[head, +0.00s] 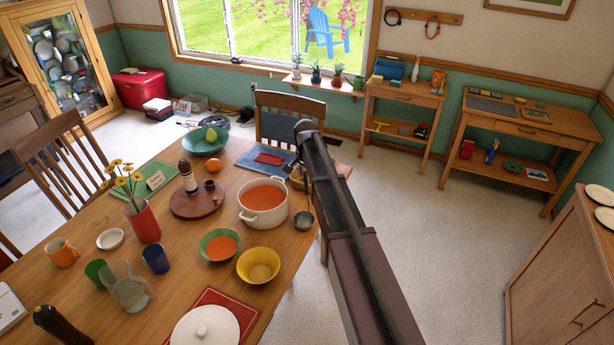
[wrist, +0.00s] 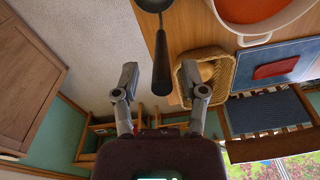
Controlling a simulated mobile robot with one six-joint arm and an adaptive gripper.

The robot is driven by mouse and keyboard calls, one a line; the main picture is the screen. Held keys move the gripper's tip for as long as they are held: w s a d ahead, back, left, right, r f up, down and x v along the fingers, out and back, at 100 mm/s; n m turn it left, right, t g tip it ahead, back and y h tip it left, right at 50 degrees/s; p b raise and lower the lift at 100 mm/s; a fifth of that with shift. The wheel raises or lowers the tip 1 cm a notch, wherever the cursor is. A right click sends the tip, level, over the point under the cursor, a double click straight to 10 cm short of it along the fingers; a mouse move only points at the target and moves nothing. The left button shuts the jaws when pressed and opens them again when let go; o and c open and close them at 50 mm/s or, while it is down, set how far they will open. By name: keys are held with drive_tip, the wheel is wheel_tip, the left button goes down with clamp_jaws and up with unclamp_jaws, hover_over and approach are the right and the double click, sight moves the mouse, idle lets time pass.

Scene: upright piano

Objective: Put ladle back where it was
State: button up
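The ladle (head: 303,221) has a dark grey bowl and shows just right of the white pot of orange soup (head: 263,203), near the table's right edge. In the wrist view the ladle's black handle (wrist: 161,65) points down between the two fingers of my gripper (wrist: 165,82). The fingers are spread wide, with gaps on both sides of the handle. They do not appear to touch it. The pot's rim and handle (wrist: 255,40) show at the upper right there. In the head view my arm hides the gripper.
A wicker basket with bread (wrist: 185,72) is close beside my right finger. Floor right of the table is clear.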

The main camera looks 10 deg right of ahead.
drive_tip(key=shift+r, duration=0.1)
idle(0.3)
wheel_tip(320, 180, up, 12)
drive_tip(key=p, duration=1.2)
drive_tip(key=shift+s, duration=0.35)
idle(0.4)
drive_tip(key=s+n, duration=0.9)
drive_tip(key=s, duration=2)
drive_tip(key=shift+s+a+g, duration=0.25)
drive_tip(key=shift+s+g, duration=0.05)
drive_tip(key=shift+s, duration=0.05)
